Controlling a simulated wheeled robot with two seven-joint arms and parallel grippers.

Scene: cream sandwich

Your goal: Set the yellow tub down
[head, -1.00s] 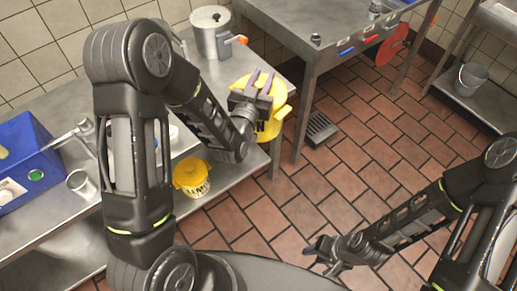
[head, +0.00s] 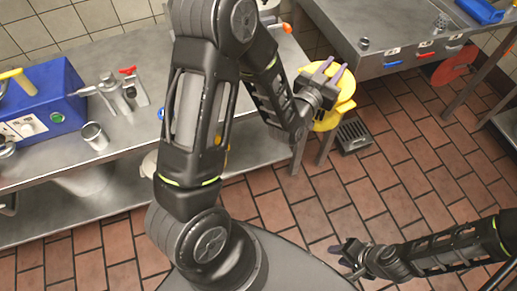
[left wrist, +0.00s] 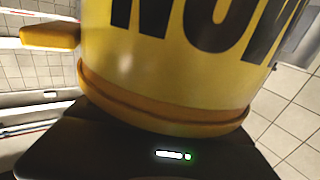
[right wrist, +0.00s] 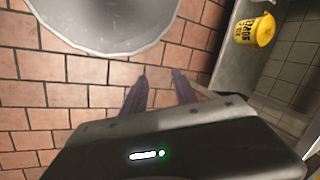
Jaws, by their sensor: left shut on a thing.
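The large yellow tub (head: 346,104) with black lettering is held by my left gripper (head: 328,76), which partly covers it in the head view. It hangs to the right of the left steel table's end. It fills much of the left wrist view (left wrist: 190,60), where the lettering is cut off and an orange-yellow handle shows at left. My right gripper (head: 342,250) is low over the tiled floor, empty. Its two fingers stand apart in the right wrist view (right wrist: 160,88).
A smaller yellow tub (right wrist: 254,30) stands on a steel surface in the right wrist view. The left table (head: 140,130) carries a blue box (head: 45,95) and a metal cup (head: 95,136). Another steel table (head: 385,45) stands at the back, with a dark floor grate (head: 354,136) near it.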

